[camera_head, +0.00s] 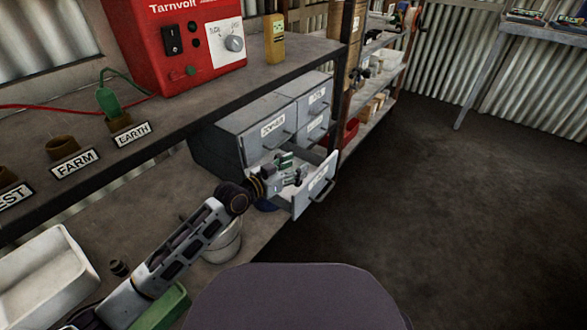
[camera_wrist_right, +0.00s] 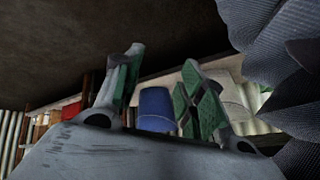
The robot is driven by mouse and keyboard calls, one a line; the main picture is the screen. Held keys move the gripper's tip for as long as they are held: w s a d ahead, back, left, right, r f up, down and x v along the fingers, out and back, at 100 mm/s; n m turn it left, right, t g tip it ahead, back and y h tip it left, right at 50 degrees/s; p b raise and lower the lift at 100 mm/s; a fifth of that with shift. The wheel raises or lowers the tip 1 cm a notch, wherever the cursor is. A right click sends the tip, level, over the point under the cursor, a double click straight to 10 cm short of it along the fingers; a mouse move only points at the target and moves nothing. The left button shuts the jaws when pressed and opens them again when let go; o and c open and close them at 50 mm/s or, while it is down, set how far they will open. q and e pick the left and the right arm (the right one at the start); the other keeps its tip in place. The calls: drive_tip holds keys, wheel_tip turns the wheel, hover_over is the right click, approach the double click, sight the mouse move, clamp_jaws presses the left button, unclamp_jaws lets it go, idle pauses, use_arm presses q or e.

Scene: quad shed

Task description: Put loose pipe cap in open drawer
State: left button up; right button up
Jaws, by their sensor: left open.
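The open drawer (camera_head: 316,190) is pulled out from the lower part of the grey cabinet in the head view. My left gripper (camera_head: 289,171) is open, with its green-padded fingers over the drawer's inside. I see nothing clearly held between them, and the arm hides part of the drawer. A small dark cylindrical piece (camera_head: 119,268) lies on the lower bench near the white tub; it may be the loose pipe cap, but I cannot tell. My right gripper (camera_wrist_right: 162,65) shows in the right wrist view with its fingers apart and nothing held between them.
A metal pot (camera_head: 224,243) stands beside my left arm, and a green container (camera_head: 166,304) is below it. A white tub (camera_head: 45,275) is at the left. The upper shelf (camera_head: 205,98) overhangs the bench. A blue object (camera_wrist_right: 156,108) shows beyond my right fingers. The floor at right is clear.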

use_arm(q)
drive_tip(key=p+v, duration=0.1)
drive_tip(key=v, duration=0.2)
drive_tip(key=shift+a, duration=0.1)
drive_tip(key=p+v, duration=0.1)
drive_tip(key=v, duration=0.3)
drive_tip(key=shift+s, duration=0.15)
use_arm(e)
drive_tip(key=r, duration=0.3)
drive_tip(key=shift+d+r+g, duration=0.3)
drive_tip(key=shift+f, duration=0.1)
drive_tip(key=shift+w+a, duration=0.1)
drive_tip(key=shift+a, duration=0.05)
drive_tip(key=shift+d, duration=0.2)
idle(0.5)
